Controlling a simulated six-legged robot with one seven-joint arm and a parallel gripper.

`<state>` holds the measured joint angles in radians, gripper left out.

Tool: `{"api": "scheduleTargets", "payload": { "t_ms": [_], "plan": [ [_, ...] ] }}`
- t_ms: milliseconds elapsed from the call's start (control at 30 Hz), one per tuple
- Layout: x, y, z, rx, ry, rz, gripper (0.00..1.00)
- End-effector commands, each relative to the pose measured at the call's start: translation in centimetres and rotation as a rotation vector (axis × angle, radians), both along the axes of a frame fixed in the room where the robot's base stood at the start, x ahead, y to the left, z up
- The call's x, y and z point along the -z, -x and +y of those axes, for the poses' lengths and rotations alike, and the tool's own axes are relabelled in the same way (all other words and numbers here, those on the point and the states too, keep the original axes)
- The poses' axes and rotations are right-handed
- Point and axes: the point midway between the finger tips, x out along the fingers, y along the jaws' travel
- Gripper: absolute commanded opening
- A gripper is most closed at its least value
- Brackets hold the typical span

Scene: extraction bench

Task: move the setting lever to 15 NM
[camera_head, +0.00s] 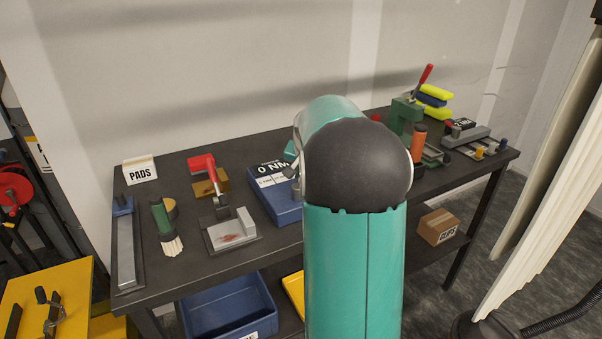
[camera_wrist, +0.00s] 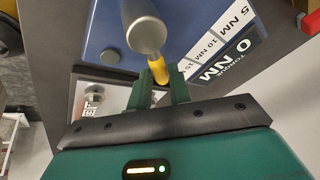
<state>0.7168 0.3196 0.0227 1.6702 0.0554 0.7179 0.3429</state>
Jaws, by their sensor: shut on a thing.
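The setting device is a blue box (camera_head: 284,206) on the dark bench in the head view, with a black and white scale plate (camera_head: 270,172) reading 0 NM. In the wrist view, the blue box (camera_wrist: 105,40) fills the upper part, and its plate (camera_wrist: 232,55) shows 0 NM in large print with 5 NM and 10 NM beside it. The setting lever (camera_wrist: 157,64) shows a yellow part and a thick grey round end. My gripper (camera_wrist: 161,84) is shut on the lever's yellow part between its green fingers. My arm hides the gripper in the head view.
A metal plate fixture (camera_head: 232,235) and a red-handled tool (camera_head: 203,165) stand left of the blue box. A green press (camera_head: 405,116) with a red handle and an orange cylinder (camera_head: 419,138) stand to the right. A PADS box (camera_head: 140,170) sits at the back left.

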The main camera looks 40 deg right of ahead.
Motion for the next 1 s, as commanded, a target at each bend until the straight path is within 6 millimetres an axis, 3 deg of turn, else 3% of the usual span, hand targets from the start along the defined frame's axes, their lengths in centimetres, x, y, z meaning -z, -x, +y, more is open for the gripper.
{"api": "scheduleTargets", "payload": {
  "t_ms": [600,633,700,1000],
  "plan": [
    [0.20,0.23,-0.33,0.056,0.001,-0.002,0.00],
    [0.20,0.24,-0.34,0.056,0.001,-0.002,0.26],
    [0.18,0.27,-0.32,0.055,0.001,-0.001,0.39],
    [0.02,0.28,-0.21,0.053,0.001,0.000,0.41]
  ]
}}
